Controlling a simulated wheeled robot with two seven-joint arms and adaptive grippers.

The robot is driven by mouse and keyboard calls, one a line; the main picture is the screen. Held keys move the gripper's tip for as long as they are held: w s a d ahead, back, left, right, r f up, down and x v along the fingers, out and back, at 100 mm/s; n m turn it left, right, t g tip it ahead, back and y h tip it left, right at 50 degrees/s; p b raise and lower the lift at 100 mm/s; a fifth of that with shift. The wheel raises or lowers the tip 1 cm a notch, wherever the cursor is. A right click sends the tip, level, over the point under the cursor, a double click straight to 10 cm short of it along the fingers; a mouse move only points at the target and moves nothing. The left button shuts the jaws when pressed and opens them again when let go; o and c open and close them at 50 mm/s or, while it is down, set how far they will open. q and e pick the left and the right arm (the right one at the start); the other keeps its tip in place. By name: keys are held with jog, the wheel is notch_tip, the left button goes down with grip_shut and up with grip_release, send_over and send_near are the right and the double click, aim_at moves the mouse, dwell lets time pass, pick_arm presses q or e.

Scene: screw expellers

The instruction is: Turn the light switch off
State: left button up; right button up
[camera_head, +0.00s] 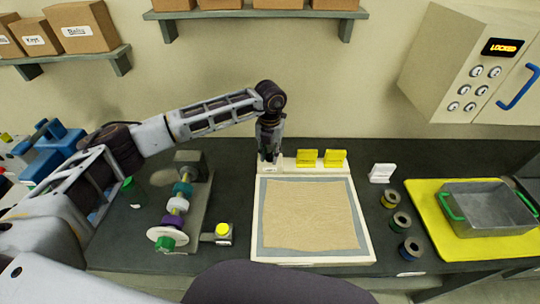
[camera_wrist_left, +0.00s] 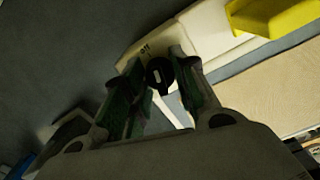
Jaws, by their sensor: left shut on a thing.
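A cream flat box (camera_head: 366,240) with a beige sheet on it stands on the dark bench. Two yellow parts (camera_head: 307,157) (camera_head: 335,157) sit along its back edge. My left gripper (camera_head: 269,156) reaches down at the box's back left corner. In the left wrist view, a small black round knob (camera_wrist_left: 160,75) with a pale mark sits between the fingers of that gripper (camera_wrist_left: 158,84). The fingers are closed on it. It looks like the switch, and the gripper hides it in the head view. I cannot tell whether the light is on. My right gripper is not in view.
A spindle with coloured discs (camera_head: 179,203) and a yellow button (camera_head: 223,229) are left of the box. Several spools (camera_head: 389,199), a white card holder (camera_head: 381,172) and a grey tray (camera_head: 487,209) on a yellow mat (camera_head: 424,192) are right. A locked cabinet (camera_head: 455,58) hangs above.

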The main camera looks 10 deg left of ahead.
aim_at(270, 153)
pick_arm(q)
jog(key=shift+n, duration=0.7)
jog(key=shift+n+b, duration=0.35)
jog(key=shift+n, duration=0.45)
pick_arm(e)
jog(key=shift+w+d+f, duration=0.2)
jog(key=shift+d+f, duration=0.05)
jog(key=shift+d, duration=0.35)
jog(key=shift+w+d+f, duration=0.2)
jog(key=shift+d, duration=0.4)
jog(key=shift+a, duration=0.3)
pick_arm(q)
jog(key=o, duration=1.1)
jog(key=shift+c, duration=0.2)
jog(key=shift+r, duration=0.2)
notch_tip(270, 153, up, 12)
jog(key=shift+f, duration=0.2)
